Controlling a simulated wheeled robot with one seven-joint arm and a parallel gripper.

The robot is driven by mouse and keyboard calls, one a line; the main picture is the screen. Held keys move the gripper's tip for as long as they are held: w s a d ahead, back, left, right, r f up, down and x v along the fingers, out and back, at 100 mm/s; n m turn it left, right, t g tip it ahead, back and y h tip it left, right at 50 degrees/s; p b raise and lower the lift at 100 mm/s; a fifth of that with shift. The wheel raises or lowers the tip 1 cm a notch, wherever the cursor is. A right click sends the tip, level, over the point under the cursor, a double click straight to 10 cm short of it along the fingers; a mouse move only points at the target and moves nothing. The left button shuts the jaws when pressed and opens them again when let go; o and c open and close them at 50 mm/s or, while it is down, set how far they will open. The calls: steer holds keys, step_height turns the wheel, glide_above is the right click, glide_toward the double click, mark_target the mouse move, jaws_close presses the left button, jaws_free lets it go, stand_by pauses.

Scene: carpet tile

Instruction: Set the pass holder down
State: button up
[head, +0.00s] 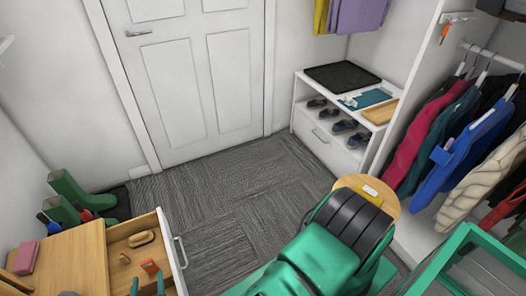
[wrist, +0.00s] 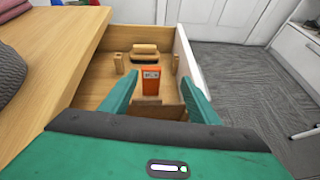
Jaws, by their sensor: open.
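The orange pass holder (wrist: 151,80) with a pale label is in the open wooden drawer (wrist: 186,60). In the head view the pass holder (head: 150,267) shows near the drawer's front end. My gripper (wrist: 158,92) is open, its green fingers reaching into the drawer on either side of the pass holder. Gaps show between the holder and both fingers in the wrist view. In the head view the fingertips of my gripper (head: 147,279) show at the bottom edge. The holder's lower end meets a brown divider, and its underside is hidden.
A brush-like wooden item (wrist: 145,52) and a small wooden peg (wrist: 119,64) lie farther back in the drawer. The wooden cabinet top (head: 62,262) is beside it, with a pink item (head: 26,257) on it. Green boots (head: 72,190) stand behind. Carpet (head: 220,205) is clear.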

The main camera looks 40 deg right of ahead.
steer(key=w+d+r+m+g+h, duration=0.3)
steer(key=w+d+r+m+g, duration=0.25)
steer(key=d+r+m, duration=0.5)
steer(key=w+d+r+m+g+h, duration=0.2)
steer(key=w+d+r+m+g, duration=0.35)
steer(key=d+r, duration=0.7)
steer(key=s+d+r+m+g+y, duration=0.1)
steer(key=s+d+r+m, duration=0.2)
steer(key=d+r+m, duration=0.45)
steer(key=s+d+r+m+g+y, duration=0.1)
steer(key=s+d+r+m+y, duration=0.3)
steer(key=d, duration=0.6)
steer(key=s+d+r+m+y, duration=0.1)
steer(key=s+d+r+m, duration=0.3)
steer(key=s, duration=0.4)
steer(key=s+d+r+m+y, duration=0.1)
steer(key=s+d+r+m, duration=0.2)
steer(key=s, duration=0.4)
steer(key=s+d+r+m+y, duration=0.1)
steer(key=s+d+r+m, duration=0.3)
steer(key=s, duration=0.4)
step_height(320, 180, up, 3)
steer(key=shift+s+d+f+m, duration=0.1)
steer(key=shift+s+d+m, duration=0.25)
steer(key=shift+d, duration=0.25)
